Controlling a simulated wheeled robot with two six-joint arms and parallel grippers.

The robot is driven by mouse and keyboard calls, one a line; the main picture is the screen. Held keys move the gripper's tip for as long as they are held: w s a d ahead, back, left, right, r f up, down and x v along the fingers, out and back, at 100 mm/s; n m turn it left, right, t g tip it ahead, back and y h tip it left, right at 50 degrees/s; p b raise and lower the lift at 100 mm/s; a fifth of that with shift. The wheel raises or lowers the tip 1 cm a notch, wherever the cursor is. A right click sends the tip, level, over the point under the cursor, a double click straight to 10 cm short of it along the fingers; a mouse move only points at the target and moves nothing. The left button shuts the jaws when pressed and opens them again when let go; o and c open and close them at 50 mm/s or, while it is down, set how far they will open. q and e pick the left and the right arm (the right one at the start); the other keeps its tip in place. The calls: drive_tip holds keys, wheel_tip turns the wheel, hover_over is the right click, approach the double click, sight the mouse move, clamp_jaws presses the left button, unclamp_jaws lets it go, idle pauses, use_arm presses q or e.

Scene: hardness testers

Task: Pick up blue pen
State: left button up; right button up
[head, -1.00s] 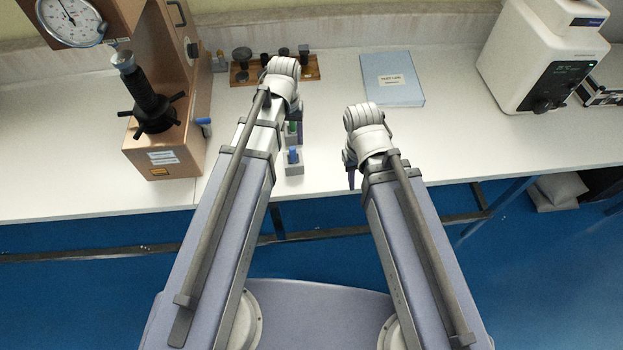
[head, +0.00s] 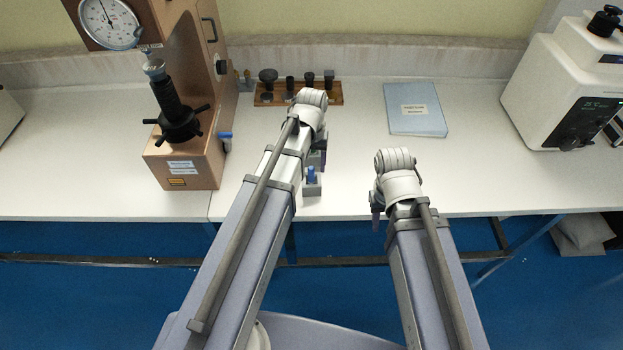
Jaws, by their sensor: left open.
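A small upright blue piece (head: 311,174) stands in a grey block (head: 312,189) near the bench's front edge; it may be the blue pen. A similar block with a green piece behind it is partly covered by my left wrist. Another small blue piece (head: 225,135) shows at the right side of the brown tester; I cannot tell whether it is a pen or a knob. My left gripper (head: 322,146) points down beside the blocks, mostly hidden under its wrist, open. My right gripper (head: 377,217) hangs at the bench's front edge, mostly hidden under its wrist; its jaws cannot be made out.
The brown hardness tester (head: 182,165) with a dial stands at the left. A wooden rack (head: 330,94) of dark parts lies at the back. A blue booklet (head: 415,108) lies behind my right wrist. A white machine (head: 560,95) stands at the right. Bench between is clear.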

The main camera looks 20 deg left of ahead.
sight(311, 168)
use_arm(q)
drive_tip(key=f+b, duration=0.4)
drive_tip(key=f, duration=0.1)
drive_tip(key=shift+w+a+b, duration=0.15)
drive_tip(key=shift+w+b, duration=0.05)
drive_tip(key=shift+b, duration=0.2)
drive_tip(key=shift+c, duration=0.3)
clamp_jaws()
